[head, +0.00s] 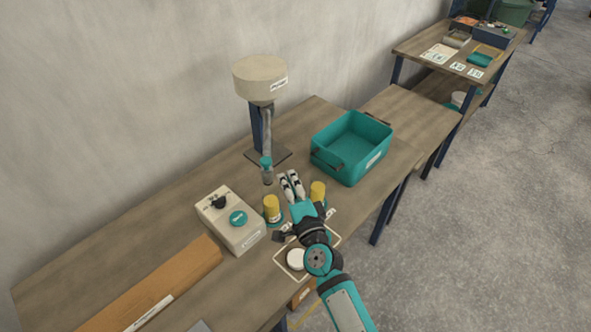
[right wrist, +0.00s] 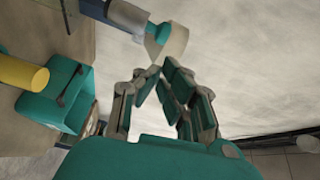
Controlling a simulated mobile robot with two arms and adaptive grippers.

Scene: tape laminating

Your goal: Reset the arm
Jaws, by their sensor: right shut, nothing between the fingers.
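My right gripper (head: 291,180) reaches in from the lower right over the workbench (head: 150,240). Its fingers are shut and empty, pointing away toward the back of the bench, between two yellow cylinders. In the right wrist view the fingertips of my right gripper (right wrist: 163,75) come together with nothing held. One yellow cylinder (head: 272,208) stands left of the gripper, the other yellow cylinder (head: 318,190) right of it. A white round piece (head: 296,259) lies within a pale outlined square beside my forearm, which partly covers the square. My left gripper is not in view.
A beige-headed stand (head: 261,80) with a teal-tipped rod rises behind the gripper. A teal bin (head: 325,161) sits beyond it to the right. A control box (head: 228,222) with a black knob and teal button stands at left. A grey wall (head: 120,90) runs behind the bench.

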